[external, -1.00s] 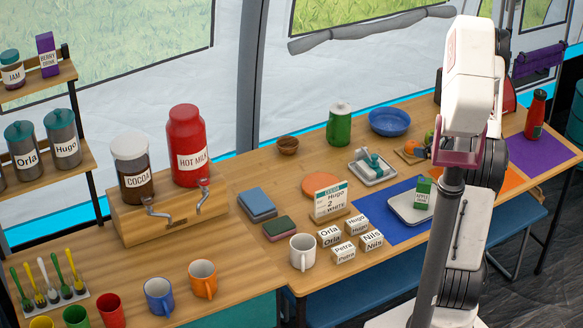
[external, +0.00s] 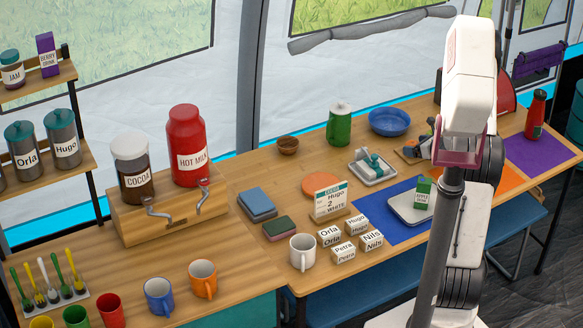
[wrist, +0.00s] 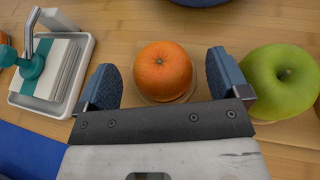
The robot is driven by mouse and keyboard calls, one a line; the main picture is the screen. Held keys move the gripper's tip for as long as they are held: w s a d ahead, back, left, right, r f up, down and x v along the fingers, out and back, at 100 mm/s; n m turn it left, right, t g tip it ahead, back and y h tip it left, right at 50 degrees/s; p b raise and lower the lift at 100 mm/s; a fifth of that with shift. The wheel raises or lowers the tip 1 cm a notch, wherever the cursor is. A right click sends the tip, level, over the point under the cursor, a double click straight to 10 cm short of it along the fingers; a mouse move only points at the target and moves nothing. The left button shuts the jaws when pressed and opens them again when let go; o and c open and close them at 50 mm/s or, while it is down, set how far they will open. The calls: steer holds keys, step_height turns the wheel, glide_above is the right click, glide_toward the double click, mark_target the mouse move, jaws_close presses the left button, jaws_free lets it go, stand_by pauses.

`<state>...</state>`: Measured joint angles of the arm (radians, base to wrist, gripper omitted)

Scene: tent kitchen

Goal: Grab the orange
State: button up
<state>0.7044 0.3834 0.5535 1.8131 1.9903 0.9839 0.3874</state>
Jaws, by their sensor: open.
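In the wrist view the orange (wrist: 163,72) sits on a small wooden board (wrist: 190,92), centred between the fingertips. My gripper (wrist: 165,85) is open, with one blue-padded finger to the left of the orange and the other to its right. Gaps show on both sides of the orange, so the fingers look apart from it. In the external view my gripper (external: 424,147) is low over the board (external: 407,155), partly behind my arm.
A green apple (wrist: 280,80) is close to the right finger. A white tray with a teal-handled device (wrist: 50,75) stands at left. A blue bowl (external: 390,122) is behind. A blue mat (external: 385,232) with a green carton (external: 423,193) on a tray lies in front.

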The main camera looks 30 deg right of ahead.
stand_by(0.5)
steer(key=c, duration=1)
steer(key=shift+r, duration=0.15)
steer(key=shift+r, duration=1.65)
steer(key=s+a+r, duration=0.1)
steer(key=s+a, duration=0.7)
steer(key=s, duration=0.6)
steer(key=shift+r, duration=0.2)
steer(key=shift+w, duration=0.1)
